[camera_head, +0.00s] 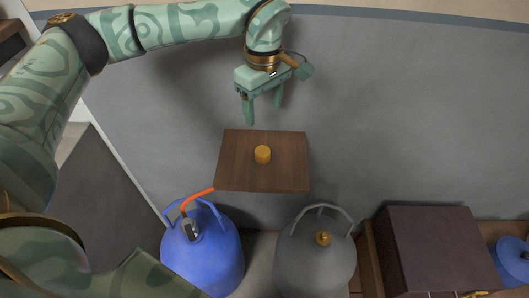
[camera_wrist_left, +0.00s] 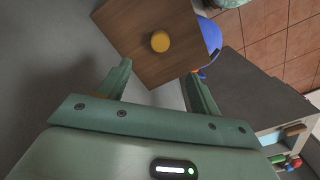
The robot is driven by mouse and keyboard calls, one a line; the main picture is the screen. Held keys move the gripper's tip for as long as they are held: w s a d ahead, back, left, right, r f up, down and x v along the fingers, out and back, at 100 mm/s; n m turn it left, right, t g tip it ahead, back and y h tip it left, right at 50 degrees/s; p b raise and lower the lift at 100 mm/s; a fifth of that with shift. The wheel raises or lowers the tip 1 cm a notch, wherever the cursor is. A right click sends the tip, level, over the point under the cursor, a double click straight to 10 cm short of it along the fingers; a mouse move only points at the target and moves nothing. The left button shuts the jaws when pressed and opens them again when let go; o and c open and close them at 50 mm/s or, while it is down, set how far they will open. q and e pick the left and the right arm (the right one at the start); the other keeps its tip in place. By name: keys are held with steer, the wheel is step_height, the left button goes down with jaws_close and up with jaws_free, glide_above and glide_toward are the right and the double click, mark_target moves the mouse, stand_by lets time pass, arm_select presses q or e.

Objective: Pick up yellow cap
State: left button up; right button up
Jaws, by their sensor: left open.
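The yellow cap (camera_head: 262,155) is a small round cylinder standing on a brown wooden board (camera_head: 235,178). In the left wrist view the cap (camera_wrist_left: 160,41) lies ahead of the fingers, on the board (camera_wrist_left: 135,22). My left gripper (camera_head: 263,112) is open and empty. In the head view it is above and behind the board, apart from the cap. Its two fingers also show in the left wrist view (camera_wrist_left: 158,85), with nothing between them. My right gripper is not in view.
A blue gas cylinder (camera_head: 215,255) with an orange hose (camera_head: 199,193) and a grey cylinder (camera_head: 315,262) with a brass valve stand near the board's front side. A dark box (camera_head: 440,245) is at the lower right.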

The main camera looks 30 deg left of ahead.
arm_select(q)
steer(key=b, duration=0.3)
glide_above(263, 150)
steer(key=f, duration=0.9)
steer(key=shift+s+d+f, duration=0.1)
steer(key=shift+d+f, duration=0.1)
steer(key=shift+f, duration=0.15)
steer(key=f, duration=0.1)
steer(key=f+b, duration=0.1)
steer(key=f, duration=0.1)
steer(key=f+b, duration=0.1)
steer(key=f, duration=0.1)
steer(key=shift+a+f, duration=0.15)
steer(key=shift+a, duration=0.1)
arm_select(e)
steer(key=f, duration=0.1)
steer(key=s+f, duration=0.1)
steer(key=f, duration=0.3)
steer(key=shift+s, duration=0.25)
arm_select(q)
steer(key=shift+c, duration=0.6)
steer(key=c, duration=1)
steer(key=shift+r, duration=0.2)
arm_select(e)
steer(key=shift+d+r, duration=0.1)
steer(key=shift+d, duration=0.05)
